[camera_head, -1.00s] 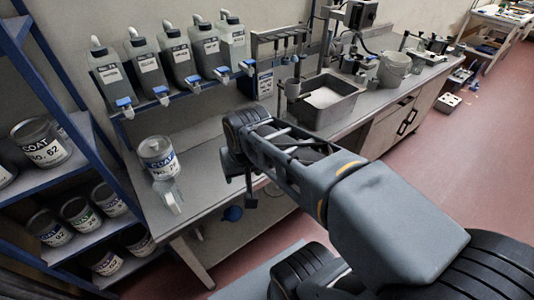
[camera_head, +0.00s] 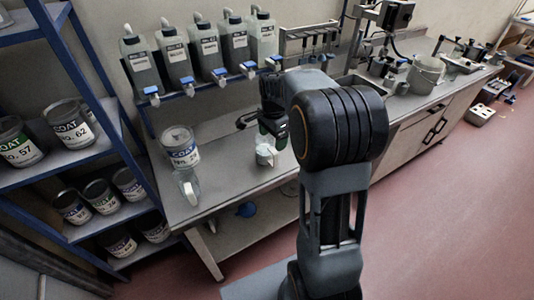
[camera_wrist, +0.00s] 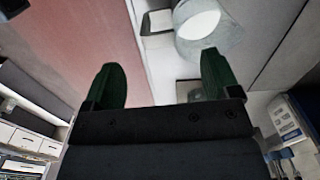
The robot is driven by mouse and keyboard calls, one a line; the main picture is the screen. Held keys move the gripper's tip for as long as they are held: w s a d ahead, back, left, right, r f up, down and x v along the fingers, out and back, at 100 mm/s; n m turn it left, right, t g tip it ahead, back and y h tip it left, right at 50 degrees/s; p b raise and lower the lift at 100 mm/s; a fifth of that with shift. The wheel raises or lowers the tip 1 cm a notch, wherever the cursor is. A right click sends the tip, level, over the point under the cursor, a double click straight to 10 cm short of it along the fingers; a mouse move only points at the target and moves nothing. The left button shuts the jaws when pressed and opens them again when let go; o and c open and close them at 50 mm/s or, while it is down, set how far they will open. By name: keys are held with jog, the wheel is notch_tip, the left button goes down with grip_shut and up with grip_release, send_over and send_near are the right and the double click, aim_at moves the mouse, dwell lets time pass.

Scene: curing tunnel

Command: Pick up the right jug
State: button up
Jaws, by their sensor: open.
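The right jug (camera_head: 265,154) is a small clear vessel with a white handle, standing upright near the front edge of the bench. My gripper (camera_head: 271,133) is just above and behind it in the head view, pointing down. In the wrist view the jug (camera_wrist: 198,28) shows its round rim and pale handle beyond the fingertips, toward the right finger. My gripper (camera_wrist: 161,62) is open, with nothing between its dark green fingers. A second clear jug (camera_head: 189,186) stands to the left on the bench.
A labelled COAT can (camera_head: 180,147) stands behind the left jug. Several grey containers (camera_head: 177,58) with blue taps line the rack above. A blue shelf (camera_head: 110,222) with cans is at the left. The bench (camera_head: 225,172) is clear between the jugs.

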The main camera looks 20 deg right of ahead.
aim_at(273, 150)
jog(key=shift+s+f+p, duration=0.1)
jog(key=shift+f+p, duration=0.3)
jog(key=shift+f, duration=3.45)
jog(key=shift+c, duration=0.4)
jog(key=c, duration=1)
jog(key=shift+c, duration=0.5)
jog(key=shift+r, duration=0.25)
